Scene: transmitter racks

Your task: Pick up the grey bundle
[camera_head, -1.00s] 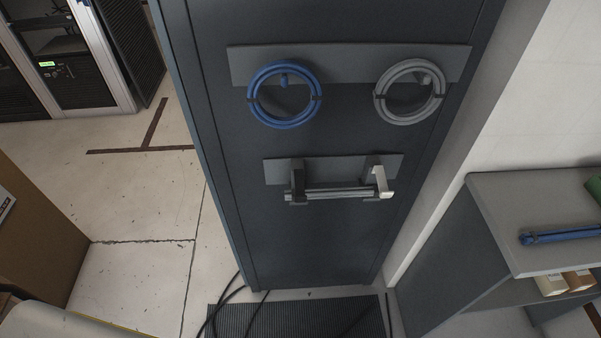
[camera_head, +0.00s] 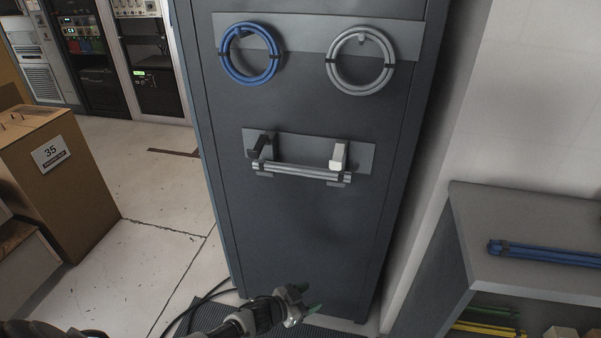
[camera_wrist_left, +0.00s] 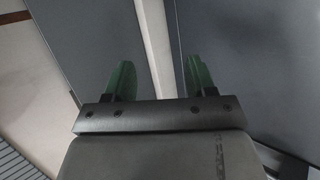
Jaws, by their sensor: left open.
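The grey bundle (camera_head: 300,171) is a straight bunch of grey rods or cables with dark ties near its ends. It lies nearly level across two brackets, one black and one pale, on the dark cabinet front in the head view. My left gripper (camera_head: 306,298) is below it near the cabinet's foot, well apart from it. In the left wrist view its two green fingers (camera_wrist_left: 158,82) stand apart with nothing between them. The bundle does not show in the left wrist view. My right gripper is not in view.
A blue coil (camera_head: 229,68) and a grey coil (camera_head: 335,74) hang on the cabinet (camera_head: 290,235) above the brackets. A grey shelf unit (camera_head: 540,220) with a blue bundle (camera_head: 545,254) stands at right. A cardboard box (camera_head: 85,200) is at left. Open floor lies left of the cabinet.

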